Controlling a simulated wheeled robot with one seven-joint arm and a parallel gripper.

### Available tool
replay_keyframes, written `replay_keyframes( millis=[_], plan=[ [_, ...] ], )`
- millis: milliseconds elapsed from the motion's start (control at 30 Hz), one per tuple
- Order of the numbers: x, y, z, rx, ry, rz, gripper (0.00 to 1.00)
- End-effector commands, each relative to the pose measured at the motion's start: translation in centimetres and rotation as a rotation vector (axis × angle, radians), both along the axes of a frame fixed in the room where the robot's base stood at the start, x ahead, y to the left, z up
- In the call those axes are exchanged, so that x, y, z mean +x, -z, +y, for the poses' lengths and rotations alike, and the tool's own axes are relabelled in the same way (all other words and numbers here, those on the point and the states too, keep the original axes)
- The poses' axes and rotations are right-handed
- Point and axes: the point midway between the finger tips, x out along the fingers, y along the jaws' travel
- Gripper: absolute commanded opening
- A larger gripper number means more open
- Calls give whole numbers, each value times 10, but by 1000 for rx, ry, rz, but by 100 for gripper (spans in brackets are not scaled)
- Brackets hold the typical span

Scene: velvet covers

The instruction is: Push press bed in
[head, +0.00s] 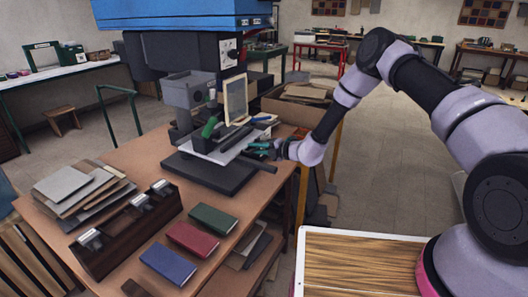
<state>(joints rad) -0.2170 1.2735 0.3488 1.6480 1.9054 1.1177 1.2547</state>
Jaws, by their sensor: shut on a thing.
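The press (190,92) stands on the wooden table, with a grey head above a dark base (215,174). Its press bed (206,150), a light grey plate, lies over the base and sticks out to the front and right. Dark bars and a green-handled part (209,128) sit on or just above the bed. My gripper (262,149), with teal fingers, reaches in from the right and is shut at the bed's right end. The exact grip point is small and partly hidden by the fingers.
Green, red (193,240) and blue (168,264) covers lie at the table's front. A dark wooden rack (125,238) and a stack of grey boards (75,185) are on the left. A cream framed panel (236,99) stands behind the bed. A cardboard box (295,105) is behind my gripper.

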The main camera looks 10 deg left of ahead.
Motion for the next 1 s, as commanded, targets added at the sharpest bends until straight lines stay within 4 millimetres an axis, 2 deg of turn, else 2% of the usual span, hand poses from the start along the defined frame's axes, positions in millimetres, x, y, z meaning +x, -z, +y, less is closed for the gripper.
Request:
replay_keyframes(
  millis=[467, 500, 533, 567, 867, 1000],
  plan=[
    [3, 0, 6, 0, 0, 0, 0],
    [2, 0, 6, 0, 0, 0, 29],
    [3, 0, 6, 0, 0, 0, 40],
    [2, 0, 6, 0, 0, 0, 47],
    [2, 0, 5, 0, 0, 0, 47],
    [0, -2, -5, -1, 2, 1, 47]
  ],
)
